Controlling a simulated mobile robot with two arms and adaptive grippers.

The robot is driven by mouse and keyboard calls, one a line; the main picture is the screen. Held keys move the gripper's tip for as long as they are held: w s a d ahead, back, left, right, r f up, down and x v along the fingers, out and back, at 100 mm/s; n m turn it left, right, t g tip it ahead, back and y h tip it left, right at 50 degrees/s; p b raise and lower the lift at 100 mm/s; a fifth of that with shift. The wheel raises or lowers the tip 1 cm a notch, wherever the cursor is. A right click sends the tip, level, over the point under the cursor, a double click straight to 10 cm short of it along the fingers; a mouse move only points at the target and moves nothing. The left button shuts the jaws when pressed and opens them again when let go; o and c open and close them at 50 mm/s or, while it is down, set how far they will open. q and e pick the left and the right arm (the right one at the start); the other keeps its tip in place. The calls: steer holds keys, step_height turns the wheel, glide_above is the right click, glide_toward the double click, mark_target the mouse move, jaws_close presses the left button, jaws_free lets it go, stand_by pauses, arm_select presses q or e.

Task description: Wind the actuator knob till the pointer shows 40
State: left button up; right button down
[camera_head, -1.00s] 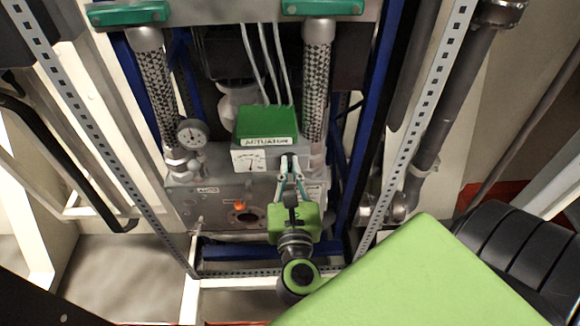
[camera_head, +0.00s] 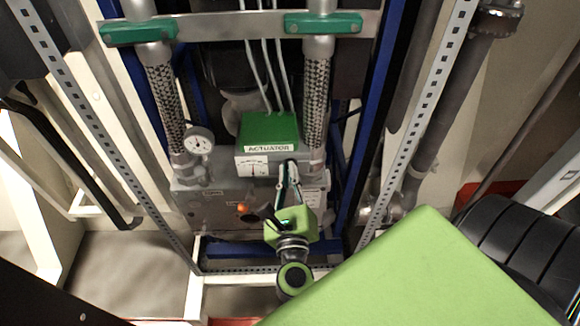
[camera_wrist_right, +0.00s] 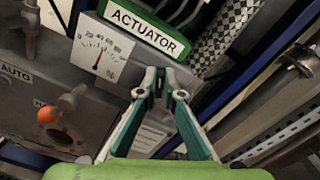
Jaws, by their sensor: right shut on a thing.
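The actuator (camera_head: 270,132) is a grey box with a green top and an "ACTUATOR" label, fixed in the rack. Its white dial (camera_head: 252,166) is on the front; in the right wrist view the dial (camera_wrist_right: 97,58) shows a dark pointer leaning slightly right of upright, around the 40 to 60 marks. The exact reading is hard to tell. My right gripper (camera_head: 288,172) is at the box's front, right of the dial. In its wrist view the fingertips (camera_wrist_right: 160,84) are closed on the dark knob, which they mostly hide. My left gripper is not in view.
A round gauge (camera_head: 199,141) is left of the actuator. Braided hoses (camera_head: 165,102) rise on both sides. Below is a grey panel with an orange knob (camera_wrist_right: 48,115). Perforated uprights (camera_head: 418,118) flank the space.

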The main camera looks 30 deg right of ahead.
steer(key=n+p, duration=0.2)
steer(key=n, duration=0.1)
steer(key=shift+w+a+n+p, duration=0.1)
steer(key=shift+a+n+p, duration=0.05)
steer(key=shift+n+p, duration=0.15)
steer(key=shift+w+a+f+n+p, duration=0.15)
steer(key=shift+n+p, duration=0.4)
steer(key=shift+n, duration=0.3)
steer(key=shift+s+d+f+n+p, duration=0.15)
steer(key=shift+n+p, duration=0.35)
steer(key=shift+n, duration=0.35)
steer(key=shift+w+a, duration=0.1)
steer(key=shift+a, duration=0.05)
steer(key=c, duration=2.2)
jaws_free()
steer(key=v, duration=1.2)
steer(key=shift+f, duration=0.1)
